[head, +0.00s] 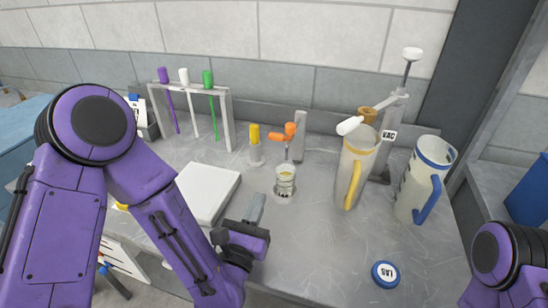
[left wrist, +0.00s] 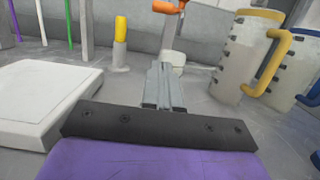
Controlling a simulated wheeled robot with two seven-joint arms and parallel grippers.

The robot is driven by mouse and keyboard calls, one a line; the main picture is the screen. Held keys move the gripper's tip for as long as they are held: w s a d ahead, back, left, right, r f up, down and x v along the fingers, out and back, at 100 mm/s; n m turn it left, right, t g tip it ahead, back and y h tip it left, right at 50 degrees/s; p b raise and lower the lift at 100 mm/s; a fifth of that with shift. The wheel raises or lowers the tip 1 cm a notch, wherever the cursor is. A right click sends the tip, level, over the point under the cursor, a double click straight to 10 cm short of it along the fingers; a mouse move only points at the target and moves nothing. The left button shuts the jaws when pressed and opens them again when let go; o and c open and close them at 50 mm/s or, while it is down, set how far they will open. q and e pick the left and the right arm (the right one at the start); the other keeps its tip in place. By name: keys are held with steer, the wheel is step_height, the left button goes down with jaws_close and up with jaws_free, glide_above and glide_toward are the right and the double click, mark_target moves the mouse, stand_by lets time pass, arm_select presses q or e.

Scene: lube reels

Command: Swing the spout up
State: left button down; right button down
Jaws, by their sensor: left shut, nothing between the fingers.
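My left gripper (head: 257,200) is shut and empty above the grey bench, just in front and to the left of a small clear jar (head: 285,183). Its closed fingers also show in the left wrist view (left wrist: 163,85). An orange-handled fitting (head: 288,131) stands above the jar, and its orange part shows at the top of the left wrist view (left wrist: 165,7). A white-tipped arm (head: 350,125) reaches over a jug with a yellow handle (head: 355,185), beside a pump labelled VAC (head: 388,135). I cannot tell which of these is the spout. Only part of my right arm shows.
A white pad (head: 207,190) lies left of my left gripper. A rack (head: 228,115) with purple, white and green rods stands behind it, near a yellow-topped post (head: 254,135). A blue-handled jug (head: 420,180) and blue LAB lid (head: 385,274) are right.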

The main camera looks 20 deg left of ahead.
mark_target(286, 130)
arm_select(q)
steer(key=shift+s+r, duration=0.15)
steer(key=shift+w+b, duration=0.95)
steer(key=shift+w, duration=0.3)
steer(key=w+r+p, duration=0.5)
steer(key=w+p, duration=0.2)
steer(key=w, duration=0.2)
steer(key=shift+w+d+r, duration=0.15)
steer(key=shift+w+d, duration=0.1)
